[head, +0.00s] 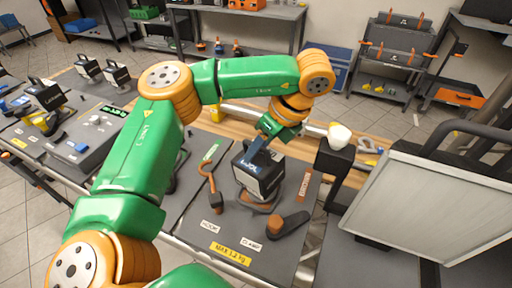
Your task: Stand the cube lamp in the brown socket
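The cube lamp (259,176), black with a pale lettered front face, is right of centre in the head view. My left gripper (266,140) comes down on its top from above and appears shut on its top handle. The lamp is slightly tilted. Directly below the lamp, a brown curved rim (262,207) shows on the dark board; it looks like the brown socket, and the lamp hides most of it. I cannot tell whether the lamp touches it. My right gripper is not in view.
A brown-ended clamp (289,225) and an orange hook (210,187) lie close by on the board. A black post with a white rounded object (340,136) stands right of the lamp. A large light panel (430,203) fills the right. Other cube lamps (117,74) stand at left.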

